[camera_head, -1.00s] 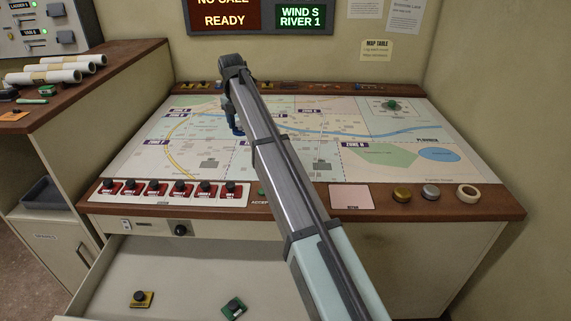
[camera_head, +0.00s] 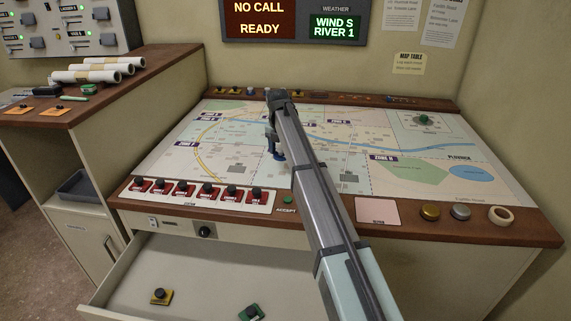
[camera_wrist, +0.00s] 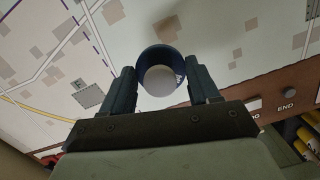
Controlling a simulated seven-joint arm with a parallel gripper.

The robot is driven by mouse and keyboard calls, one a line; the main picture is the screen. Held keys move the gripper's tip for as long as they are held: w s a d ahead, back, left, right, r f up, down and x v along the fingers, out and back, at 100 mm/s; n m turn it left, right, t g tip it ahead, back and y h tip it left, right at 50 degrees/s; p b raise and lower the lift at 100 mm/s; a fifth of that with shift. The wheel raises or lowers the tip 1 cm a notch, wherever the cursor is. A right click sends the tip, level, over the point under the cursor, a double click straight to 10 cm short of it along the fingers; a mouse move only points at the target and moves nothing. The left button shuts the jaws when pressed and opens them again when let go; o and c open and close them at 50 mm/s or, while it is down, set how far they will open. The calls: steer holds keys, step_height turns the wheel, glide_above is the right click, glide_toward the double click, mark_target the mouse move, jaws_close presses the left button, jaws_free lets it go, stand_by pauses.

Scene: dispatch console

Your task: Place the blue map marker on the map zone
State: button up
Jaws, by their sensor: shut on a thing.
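The blue map marker (camera_wrist: 160,62) shows in the wrist view as a dark blue ring with a pale round centre, seen end on. My gripper (camera_wrist: 162,85) is shut on it, with one finger on each side. In the head view the marker (camera_head: 279,156) is a small blue shape under my gripper (camera_head: 273,138), over the middle of the map (camera_head: 240,150). My arm covers part of the map to its right. I cannot tell whether the marker touches the map. Zone labels show on the map, among them ZONE N (camera_head: 384,157).
A row of red switches (camera_head: 196,191), a pink card (camera_head: 378,211), two round knobs and a tape roll (camera_head: 501,215) line the front edge. The open drawer (camera_head: 205,275) below holds a yellow piece (camera_head: 161,297) and a green piece (camera_head: 251,313). A green-knobbed piece (camera_head: 424,119) stands at back right.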

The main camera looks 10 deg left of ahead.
mark_target(281, 170)
steer(key=shift+f, duration=2.85)
steer(key=shift+f, duration=0.1)
steer(key=o, duration=1.1)
steer(key=shift+c, duration=0.2)
steer(key=r, duration=0.4)
steer(key=s+r, duration=0.1)
steer(key=r, duration=0.7)
steer(key=shift+s+a+r, duration=0.1)
steer(key=shift+s+a, duration=0.1)
